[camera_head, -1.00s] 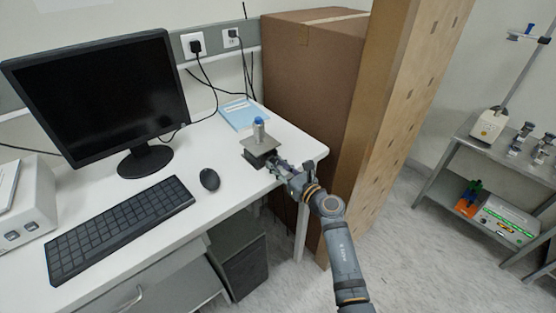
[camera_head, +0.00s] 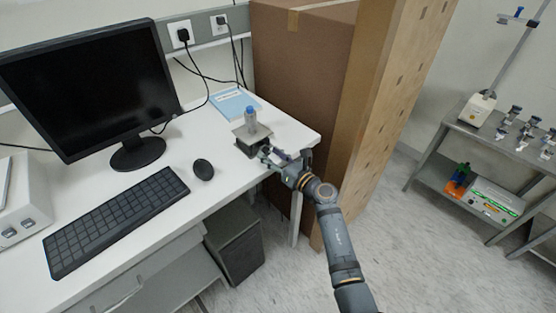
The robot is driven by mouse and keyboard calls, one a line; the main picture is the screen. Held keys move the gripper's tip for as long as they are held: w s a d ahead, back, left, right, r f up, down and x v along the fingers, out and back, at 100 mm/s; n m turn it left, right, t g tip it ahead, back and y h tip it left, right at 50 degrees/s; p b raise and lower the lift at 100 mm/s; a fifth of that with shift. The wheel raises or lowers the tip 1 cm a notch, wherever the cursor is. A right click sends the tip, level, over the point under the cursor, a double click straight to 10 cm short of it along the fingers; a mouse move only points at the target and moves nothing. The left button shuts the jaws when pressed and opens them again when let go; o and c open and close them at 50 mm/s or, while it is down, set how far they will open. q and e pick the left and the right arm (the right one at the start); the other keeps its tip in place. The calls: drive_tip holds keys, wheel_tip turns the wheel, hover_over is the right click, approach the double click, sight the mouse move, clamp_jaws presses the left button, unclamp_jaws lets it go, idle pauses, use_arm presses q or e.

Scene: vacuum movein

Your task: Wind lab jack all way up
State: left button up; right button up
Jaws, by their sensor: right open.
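The lab jack (camera_head: 248,133) stands on the white desk near its right front edge, with a square grey top plate and a dark body below. My left gripper is not in view.
A monitor (camera_head: 88,88), keyboard (camera_head: 117,221) and mouse (camera_head: 203,169) are on the desk (camera_head: 178,208) to the left. A blue booklet (camera_head: 234,104) lies behind the jack. A large cardboard box (camera_head: 298,90) stands behind the desk's right end.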

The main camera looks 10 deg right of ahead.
drive_tip(key=v, duration=1.1)
drive_tip(key=shift+s, duration=0.25)
drive_tip(key=shift+d, duration=0.1)
drive_tip(key=w+a+n, duration=0.1)
drive_tip(key=w+a, duration=0.1)
drive_tip(key=w, duration=0.1)
drive_tip(key=w+a+n+p, duration=0.1)
drive_tip(key=w+a+n, duration=0.1)
drive_tip(key=w, duration=0.1)
drive_tip(key=w+a+n, duration=0.1)
drive_tip(key=w+a, duration=0.2)
drive_tip(key=shift+w+n+p, duration=0.3)
